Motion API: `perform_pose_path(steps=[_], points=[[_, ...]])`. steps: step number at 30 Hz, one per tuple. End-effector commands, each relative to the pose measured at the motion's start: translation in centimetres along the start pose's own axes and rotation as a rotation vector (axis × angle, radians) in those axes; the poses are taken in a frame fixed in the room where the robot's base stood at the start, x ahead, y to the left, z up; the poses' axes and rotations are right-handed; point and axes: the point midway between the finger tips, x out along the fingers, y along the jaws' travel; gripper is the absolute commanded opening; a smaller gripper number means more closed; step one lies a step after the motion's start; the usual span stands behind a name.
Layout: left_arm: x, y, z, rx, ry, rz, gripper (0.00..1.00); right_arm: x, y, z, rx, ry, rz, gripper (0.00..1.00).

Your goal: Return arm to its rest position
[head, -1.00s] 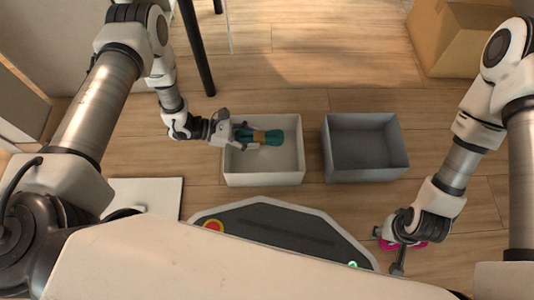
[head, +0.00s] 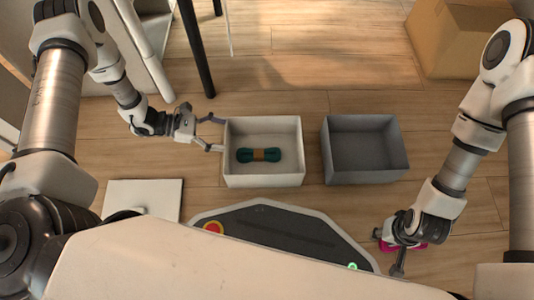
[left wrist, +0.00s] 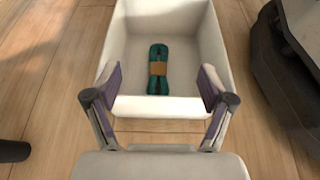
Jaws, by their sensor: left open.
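My left gripper (head: 210,132) is open and empty at the left side of the white box (head: 294,178), with its fingers spread beside the box's left wall. In the left wrist view my left gripper (left wrist: 155,100) has its fingers apart at the near wall of the white box (left wrist: 160,107). A teal cord bundle (head: 244,155) with a tan band lies on the floor of the white box; it also shows in the left wrist view (left wrist: 157,85). My right gripper (head: 390,254) is at the lower right near a magenta object (head: 418,247); its fingers are too small to read.
A grey box (head: 365,145), empty, stands right of the white box. A white panel (head: 160,195) lies at the left. A cardboard box (head: 455,40) is at the back right. Dark and white legs stand behind my left arm. Wood floor is clear behind the boxes.

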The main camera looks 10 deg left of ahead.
Motion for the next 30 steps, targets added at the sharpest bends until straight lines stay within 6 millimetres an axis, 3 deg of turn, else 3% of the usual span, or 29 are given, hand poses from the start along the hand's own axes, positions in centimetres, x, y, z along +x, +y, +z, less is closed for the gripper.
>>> perform_pose_path(steps=[3,6,20,23,26,28,30], points=[[-1.7,0.1,0.0,0.0,-0.001,0.002,0.82,0.0,0.0,0.0,0.0,0.0,0.0,0.4],[-2.3,0.0,0.0,0.0,0.0,0.0,0.82,0.0,0.0,0.0,0.0,0.0,0.0,0.4],[-2.3,0.0,0.0,0.0,0.0,-0.001,0.82,0.0,0.0,0.0,0.0,0.0,0.0,0.4],[-2.1,-0.8,0.1,0.003,0.02,-0.029,0.82,-0.3,0.0,0.0,0.0,0.0,0.0,0.4],[-1.4,-4.4,0.3,0.026,0.116,-0.167,0.82,-1.6,0.0,0.0,-0.001,-0.001,0.0,0.4],[-1.6,-9.2,0.4,0.087,0.25,-0.355,0.82,-3.2,0.0,0.1,-0.002,-0.002,0.0,0.4],[-3.4,-14.6,0.2,0.215,0.421,-0.588,0.82,-5.2,-0.1,0.1,-0.004,-0.004,-0.001,0.4]])
